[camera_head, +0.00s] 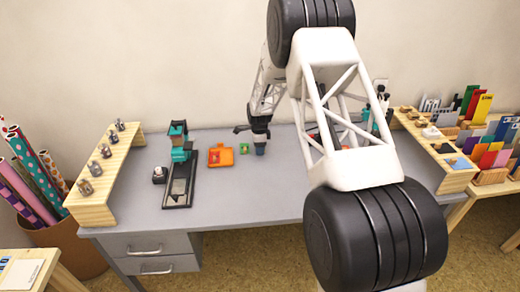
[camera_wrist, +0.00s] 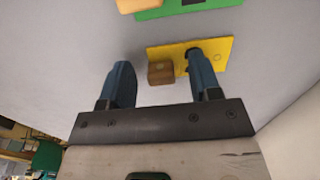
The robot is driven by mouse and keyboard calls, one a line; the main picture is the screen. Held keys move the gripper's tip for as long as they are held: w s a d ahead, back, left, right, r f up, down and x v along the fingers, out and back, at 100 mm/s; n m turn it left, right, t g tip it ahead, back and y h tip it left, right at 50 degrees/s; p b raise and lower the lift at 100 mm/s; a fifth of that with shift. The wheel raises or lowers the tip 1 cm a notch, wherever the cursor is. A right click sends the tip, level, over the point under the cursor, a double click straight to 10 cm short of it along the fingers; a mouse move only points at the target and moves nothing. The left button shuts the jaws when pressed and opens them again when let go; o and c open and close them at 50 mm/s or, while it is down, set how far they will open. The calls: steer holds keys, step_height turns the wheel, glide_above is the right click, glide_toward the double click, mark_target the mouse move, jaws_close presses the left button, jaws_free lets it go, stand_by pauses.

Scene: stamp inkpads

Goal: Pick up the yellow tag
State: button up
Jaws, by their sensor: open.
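The yellow tag (camera_wrist: 220,56) is a flat rectangle on the grey desk in the wrist view, with a small round mark near its right end. A small wooden block (camera_wrist: 161,73) is at its left end, seemingly on it. My gripper (camera_wrist: 158,60) is open, with its two blue-grey fingers spread and the wooden block between them in the picture. The right finger covers part of the tag. I cannot tell whether either finger touches it. In the head view my gripper (camera_head: 260,148) is low over the desk, and the tag cannot be made out there.
A teal-and-black stamp press (camera_head: 179,170) stands further left. Wooden racks (camera_head: 105,172) stand at the desk's sides. The desk's front (camera_head: 250,205) is clear.

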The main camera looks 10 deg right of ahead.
steer(key=c, duration=0.8)
steer(key=shift+r, duration=0.1)
steer(key=shift+c, duration=0.2)
steer(key=shift+r, duration=0.7)
step_height(320, 180, up, 2)
steer(key=shift+r, duration=0.1)
steer(key=s, duration=0.5)
steer(key=s+d, duration=0.1)
steer(key=s, duration=0.4)
steer(key=s+r, duration=0.1)
steer(key=s, duration=0.5)
steer(key=shift+d+r, duration=0.1)
steer(key=shift+d, duration=0.05)
